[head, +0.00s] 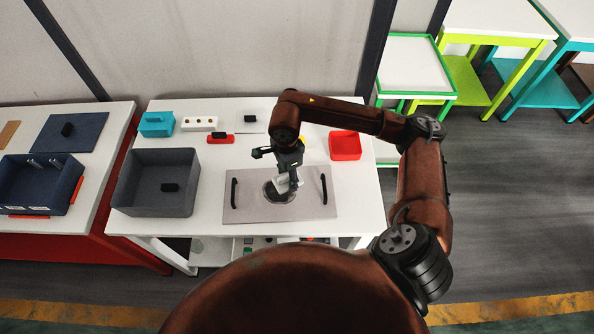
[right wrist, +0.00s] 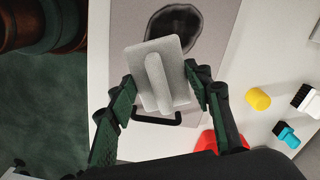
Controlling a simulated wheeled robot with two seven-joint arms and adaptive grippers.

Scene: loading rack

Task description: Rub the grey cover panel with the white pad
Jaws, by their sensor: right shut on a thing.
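The grey cover panel (head: 245,211) lies flat on the white table, with a black handle near its left and right ends. A dark round patch (head: 271,190) marks its middle; the patch also shows in the right wrist view (right wrist: 174,28). My right gripper (head: 287,181) is over the panel, shut on the white pad (head: 281,184). In the right wrist view the pad (right wrist: 141,61) has its raised grip between my two fingers. The pad is at the patch in the head view and partly hides it. I cannot tell whether it touches the panel. My left gripper is not in view.
A dark grey bin (head: 130,190) stands left of the panel, and a red tray (head: 345,145) behind it to the right. A cyan box (head: 156,124), a white block (head: 199,123) and a red-and-black item (head: 220,139) sit at the back. A yellow cylinder (right wrist: 257,99) and brushes (right wrist: 306,98) lie nearby.

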